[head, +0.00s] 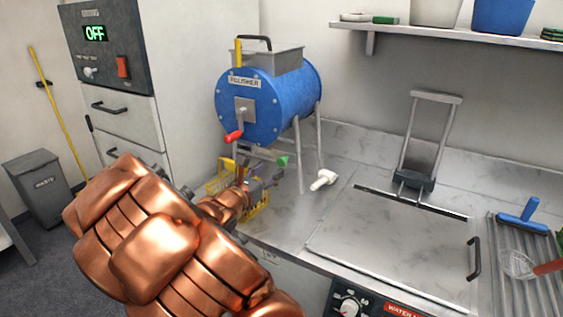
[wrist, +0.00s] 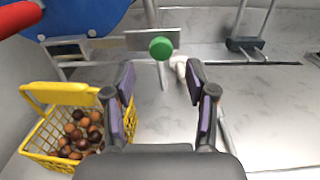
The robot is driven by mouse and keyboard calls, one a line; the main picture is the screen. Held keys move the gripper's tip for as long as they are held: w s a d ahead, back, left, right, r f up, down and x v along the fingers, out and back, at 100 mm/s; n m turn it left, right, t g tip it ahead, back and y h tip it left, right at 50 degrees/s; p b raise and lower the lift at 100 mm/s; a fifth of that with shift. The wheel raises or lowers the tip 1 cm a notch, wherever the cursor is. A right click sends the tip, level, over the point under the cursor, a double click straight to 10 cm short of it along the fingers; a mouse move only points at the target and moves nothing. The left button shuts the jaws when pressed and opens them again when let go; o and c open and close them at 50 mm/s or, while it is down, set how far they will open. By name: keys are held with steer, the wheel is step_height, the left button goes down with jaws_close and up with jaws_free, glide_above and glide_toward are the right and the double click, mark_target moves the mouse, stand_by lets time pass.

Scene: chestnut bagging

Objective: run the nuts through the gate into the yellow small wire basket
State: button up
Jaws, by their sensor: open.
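The yellow small wire basket (wrist: 62,93) stands on the counter at the left of the wrist view. Several brown nuts (wrist: 82,135) lie inside it. In the head view the basket (head: 216,184) is partly hidden behind my arm, below the blue drum (head: 290,95). A green knob (wrist: 161,47) sits on a metal rod under the drum; it also shows in the head view (head: 282,161). My gripper (wrist: 160,85) is open and empty, to the right of the basket, with the knob beyond and between its fingers. I cannot tell whether the gate is open.
A red crank handle (head: 233,136) sticks out from the drum's front. Metal drum legs (head: 299,155) and a white tap-like part (head: 323,180) stand close by on the counter. A flat lidded metal panel (head: 390,235) lies to the right.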

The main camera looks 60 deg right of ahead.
mark_target(280, 162)
steer(key=shift+w+d+p, duration=0.1)
steer(key=shift+d+p, duration=0.7)
steer(key=shift+d, duration=2.9)
jaws_close()
